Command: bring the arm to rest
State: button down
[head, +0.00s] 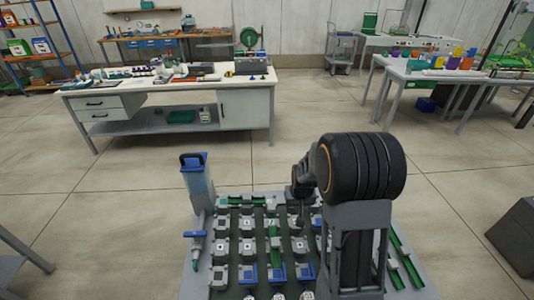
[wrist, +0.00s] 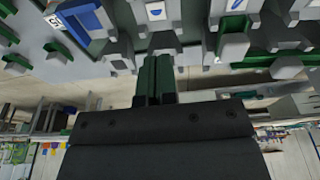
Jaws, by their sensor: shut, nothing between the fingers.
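My gripper (wrist: 155,58) shows in the wrist view as two dark green fingers pressed together, with nothing between them. Its fingertips are close to the grey blocks of the skid in the picture, but I cannot tell whether they touch. In the head view my arm is folded at its large black joint in front of the skid board (head: 188,285). The fingers cannot be made out clearly there.
The board carries rows of grey blocks, several blue levers and green strips (head: 405,262). A blue-handled post (head: 196,185) stands at its left corner. Behind are a white workbench (head: 245,108) and a table with coloured containers (head: 440,74). Open floor (head: 330,105) lies between them.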

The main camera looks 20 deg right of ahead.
jog(key=shift+s+a+f+g, duration=0.15)
jog(key=shift+s+f+g, duration=0.1)
jog(key=shift+s, duration=0.3)
jog(key=shift+s+a+f+g, duration=0.1)
jog(key=shift+s+g, duration=0.15)
jog(key=shift+s, duration=0.25)
jog(key=s+a+r+n+t, duration=0.1)
jog(key=s+a+r, duration=0.3)
jog(key=s+r, duration=0.3)
jog(key=s+a+r+n+t, duration=0.1)
jog(key=s+a+r, duration=0.4)
jog(key=r, duration=0.6)
jog(key=shift+s+r+t, duration=0.4)
jog(key=shift+s+t, duration=0.1)
jog(key=shift+s, duration=0.5)
jog(key=shift+s, duration=0.1)
